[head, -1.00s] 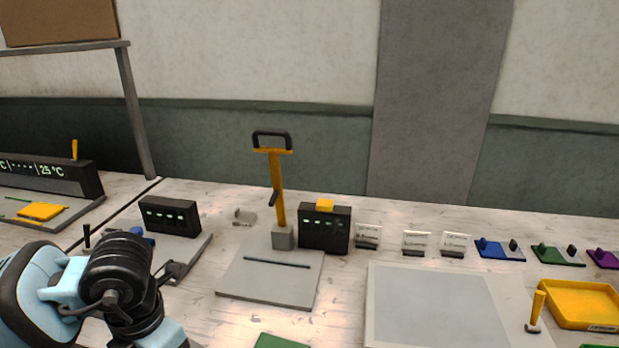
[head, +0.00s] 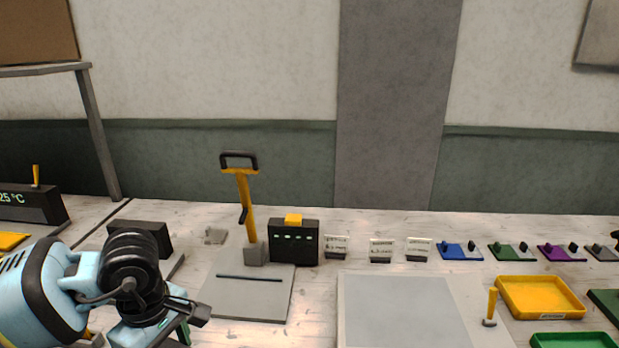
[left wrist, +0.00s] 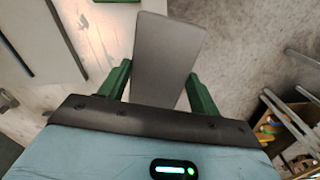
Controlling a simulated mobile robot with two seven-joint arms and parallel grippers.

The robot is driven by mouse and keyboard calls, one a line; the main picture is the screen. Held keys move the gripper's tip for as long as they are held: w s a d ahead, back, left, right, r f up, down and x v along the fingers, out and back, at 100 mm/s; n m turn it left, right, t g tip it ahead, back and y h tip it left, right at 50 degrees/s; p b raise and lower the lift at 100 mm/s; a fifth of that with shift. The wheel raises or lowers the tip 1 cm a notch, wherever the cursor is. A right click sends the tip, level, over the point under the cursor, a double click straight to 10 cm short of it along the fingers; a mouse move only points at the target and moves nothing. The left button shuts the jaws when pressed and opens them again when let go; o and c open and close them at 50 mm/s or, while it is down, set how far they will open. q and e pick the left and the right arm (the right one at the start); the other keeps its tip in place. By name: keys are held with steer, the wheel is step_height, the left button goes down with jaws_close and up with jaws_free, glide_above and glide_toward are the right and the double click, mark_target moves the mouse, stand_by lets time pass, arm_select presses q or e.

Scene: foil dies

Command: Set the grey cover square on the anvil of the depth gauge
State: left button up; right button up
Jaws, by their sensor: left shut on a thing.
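The grey cover (left wrist: 168,58) is a flat plate held between the green fingers of my left gripper (left wrist: 159,72) in the left wrist view. In the head view my left gripper (head: 188,322) is low at the left, by the front-left corner of a grey base plate; I cannot make out the cover there. A black display box (head: 140,238) stands behind my left arm, its front partly hidden. A yellow-handled stand (head: 247,205) rises from the grey base plate (head: 240,304), which has a dark slot. I cannot tell for sure which is the depth gauge. My right gripper is not in view.
A black box with green lights (head: 294,241) stands right of the yellow stand. In the left wrist view, floor and a shelf rack (left wrist: 290,130) lie right.

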mark_target(182, 345)
arm_select(q)
steer(key=m, duration=0.3)
steer(key=w+r+m, duration=0.1)
steer(key=shift+w+d+m, duration=0.1)
steer(key=shift+d+m, duration=0.25)
steer(key=shift+m, duration=0.05)
steer(key=m, duration=0.2)
steer(key=shift+w+d+r+m+p, duration=0.15)
steer(key=shift+w+r+m+p, duration=0.15)
steer(key=shift+w+m+p, duration=0.1)
steer(key=m, duration=0.2)
steer(key=w+m, duration=0.1)
steer(key=shift+d+r+m, duration=0.15)
steer(key=shift+r+m, duration=0.2)
steer(key=shift+m, duration=0.05)
steer(key=shift+w+d+r+m+p, duration=0.1)
steer(key=shift+w+m+p, duration=0.15)
steer(key=shift+m, duration=0.85)
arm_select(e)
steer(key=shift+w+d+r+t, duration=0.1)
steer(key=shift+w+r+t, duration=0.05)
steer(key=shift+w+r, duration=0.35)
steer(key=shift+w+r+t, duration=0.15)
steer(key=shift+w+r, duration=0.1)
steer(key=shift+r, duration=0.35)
